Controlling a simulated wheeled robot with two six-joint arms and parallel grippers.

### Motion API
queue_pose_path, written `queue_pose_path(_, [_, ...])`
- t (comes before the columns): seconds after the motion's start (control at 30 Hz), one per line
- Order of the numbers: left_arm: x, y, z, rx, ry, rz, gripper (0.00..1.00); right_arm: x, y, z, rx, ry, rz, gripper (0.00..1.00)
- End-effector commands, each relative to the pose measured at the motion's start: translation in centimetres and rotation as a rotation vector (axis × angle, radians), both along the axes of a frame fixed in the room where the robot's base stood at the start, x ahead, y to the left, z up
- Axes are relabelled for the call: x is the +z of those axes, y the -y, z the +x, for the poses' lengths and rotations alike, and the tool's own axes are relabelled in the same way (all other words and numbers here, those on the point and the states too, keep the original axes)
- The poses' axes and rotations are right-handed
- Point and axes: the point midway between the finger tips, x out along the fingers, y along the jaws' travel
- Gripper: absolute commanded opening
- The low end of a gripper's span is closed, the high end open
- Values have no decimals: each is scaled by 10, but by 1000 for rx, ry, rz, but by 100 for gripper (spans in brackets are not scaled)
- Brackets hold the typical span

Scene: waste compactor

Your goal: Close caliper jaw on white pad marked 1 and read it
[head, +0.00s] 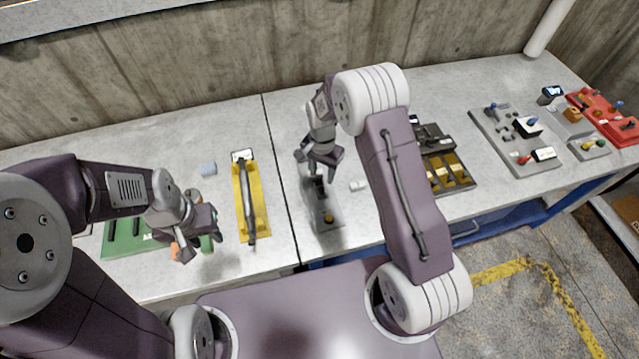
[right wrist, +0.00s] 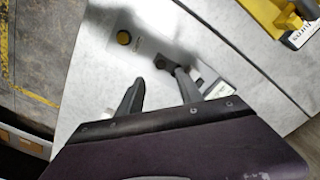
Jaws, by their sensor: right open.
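I cannot tell for sure which item is the caliper. My right gripper (head: 320,170) is open above the plate.
A yellow tray (head: 260,215) with a long dark bar lies between my grippers. A dark tray (head: 460,187), a grey control board (head: 500,150) and a red board (head: 620,130) stand to the right. A wall backs the bench.

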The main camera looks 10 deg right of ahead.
Motion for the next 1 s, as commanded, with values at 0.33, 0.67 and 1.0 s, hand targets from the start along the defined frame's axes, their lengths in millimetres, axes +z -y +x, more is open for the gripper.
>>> queue_pose_path(0.33, [23, 0, 0, 0, 0, 0, 36, -65, 0, -1, 0, -4, 1, 43])
queue_pose_path(0.67, [25, 0, 0, 0, 0, 0, 36, -80, 0, 0, 1, 1, 1, 43])
queue_pose_path(1.0, [24, 0, 0, 0, 0, 0, 36, -80, 0, 0, 1, 1, 1, 0])
